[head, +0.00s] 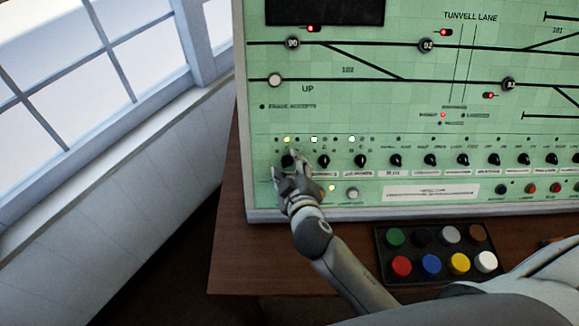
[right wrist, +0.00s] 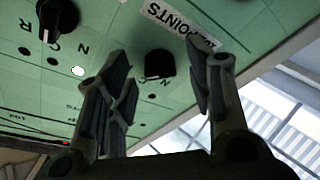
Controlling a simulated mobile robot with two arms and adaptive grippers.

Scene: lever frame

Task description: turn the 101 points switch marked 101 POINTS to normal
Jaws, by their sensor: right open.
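A black rotary switch (right wrist: 160,64) stands between the fingers of my right gripper (right wrist: 155,66) in the right wrist view. The plate beside it (right wrist: 180,18) reads POINTS; a finger hides part of it, and I cannot read its number. In the head view my right gripper (head: 291,160) is at the leftmost switch of the lower row and largely covers it. The right fingers are open, one on each side of the switch, with no clear contact. Letters by the switch are partly hidden; I cannot tell its setting. My left gripper is not in view.
The neighbouring switch (head: 323,160) is close on the right; more switches continue along the green panel (head: 400,110). Small lamps lie above the row, one lit yellow (head: 287,139). A box of coloured buttons (head: 433,252) rests on the brown desk (head: 235,268). A window (head: 90,60) is left.

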